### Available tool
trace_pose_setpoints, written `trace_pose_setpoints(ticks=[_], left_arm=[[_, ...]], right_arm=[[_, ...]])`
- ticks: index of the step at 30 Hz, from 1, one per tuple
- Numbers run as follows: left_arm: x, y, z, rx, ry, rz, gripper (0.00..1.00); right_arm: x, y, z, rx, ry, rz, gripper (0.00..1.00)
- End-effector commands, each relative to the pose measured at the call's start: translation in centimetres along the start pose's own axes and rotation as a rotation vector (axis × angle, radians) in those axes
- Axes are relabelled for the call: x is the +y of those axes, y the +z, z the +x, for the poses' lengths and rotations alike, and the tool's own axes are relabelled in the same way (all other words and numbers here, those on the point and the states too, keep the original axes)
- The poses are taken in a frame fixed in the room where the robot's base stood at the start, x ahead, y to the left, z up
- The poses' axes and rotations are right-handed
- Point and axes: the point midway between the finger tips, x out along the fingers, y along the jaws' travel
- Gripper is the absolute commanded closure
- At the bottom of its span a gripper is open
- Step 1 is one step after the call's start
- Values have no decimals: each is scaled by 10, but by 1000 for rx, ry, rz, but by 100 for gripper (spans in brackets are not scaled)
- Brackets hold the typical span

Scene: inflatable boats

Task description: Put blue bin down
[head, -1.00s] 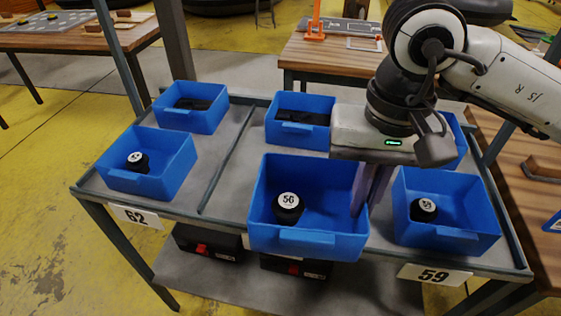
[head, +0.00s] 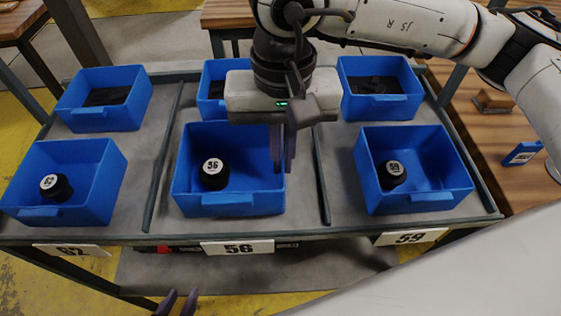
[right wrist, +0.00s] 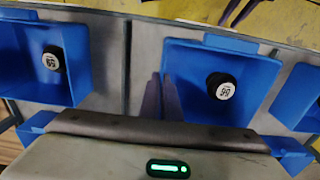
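The blue bin (head: 228,206) with the black round piece marked 56 (head: 213,174) sits upright in the front middle bay, behind the 56 label (head: 237,247). It also shows in the right wrist view (right wrist: 262,92). My right gripper (head: 283,168) points down at the bin's right wall, one finger inside and one outside. The fingers are close together on the wall in the right wrist view (right wrist: 161,82). The bin appears to rest on the shelf. My left gripper (head: 179,300) is low at the front, empty, fingertips apart.
Blue bins marked 62 (head: 75,205) and 59 (head: 420,190) stand in the front side bays. Several bins with dark contents stand behind, one partly hidden by my right gripper. Thin dividers (head: 165,155) separate the bays. A wooden table (head: 500,130) is at right.

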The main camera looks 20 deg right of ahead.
Motion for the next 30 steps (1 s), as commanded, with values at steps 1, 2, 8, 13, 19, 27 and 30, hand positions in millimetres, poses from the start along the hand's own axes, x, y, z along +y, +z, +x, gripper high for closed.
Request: trace_pose_setpoints(ticks=[1,2,8,13,19,27,30], left_arm=[[0,0,0,1,0,0,69],[0,0,0,1,0,0,69],[0,-1,0,2,0,-1,69],[0,0,1,3,-1,0,69],[-1,0,4,5,-1,1,69],[-1,-4,3,13,-1,1,69],[-1,-7,0,13,-1,1,69]], right_arm=[[0,0,8,-3,1,1,100],[0,0,13,-3,1,1,100],[0,0,25,1,-2,1,100],[0,0,26,1,-1,1,100],[0,0,28,0,0,1,80],[0,0,27,0,0,0,78],[0,0,24,0,0,0,78]])
